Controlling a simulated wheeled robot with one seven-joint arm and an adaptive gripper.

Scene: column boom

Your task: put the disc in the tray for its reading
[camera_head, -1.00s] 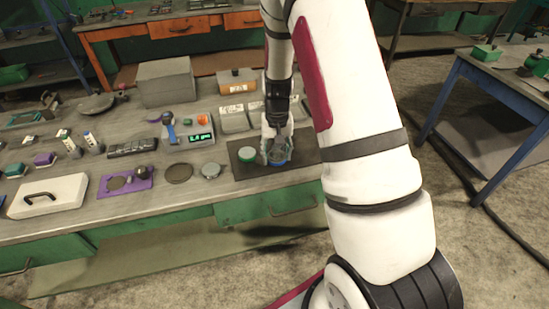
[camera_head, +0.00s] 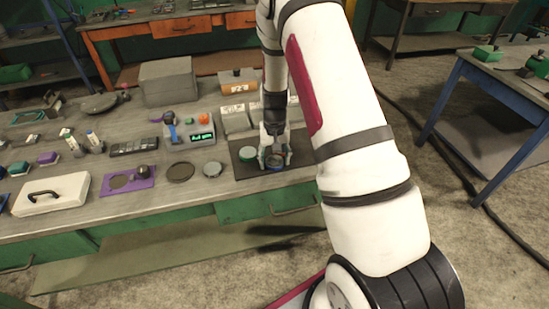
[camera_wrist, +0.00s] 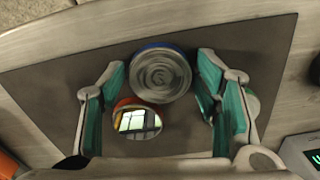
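A round grey disc with a blue rim (camera_wrist: 160,76) lies on the dark mat (camera_wrist: 50,85). In the head view the blue-rimmed disc (camera_head: 275,166) shows below my gripper (camera_head: 275,160). In the wrist view my gripper (camera_wrist: 162,68) is open, with a finger on each side of this disc and gaps between. A smaller, mirror-like disc with an orange-red rim (camera_wrist: 137,121) lies between the fingers, nearer the palm. A green-rimmed disc (camera_head: 247,153) lies on the mat left of my gripper. Labelled grey trays (camera_head: 234,117) stand behind the mat; their labels are unreadable.
A device with a lit green display (camera_head: 202,136) stands left of the mat. A flat dark disc (camera_head: 180,172) and a small grey disc (camera_head: 212,169) lie in front. A purple tray (camera_head: 110,188), a white case (camera_head: 50,194) and a large grey box (camera_head: 167,82) stand on the bench.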

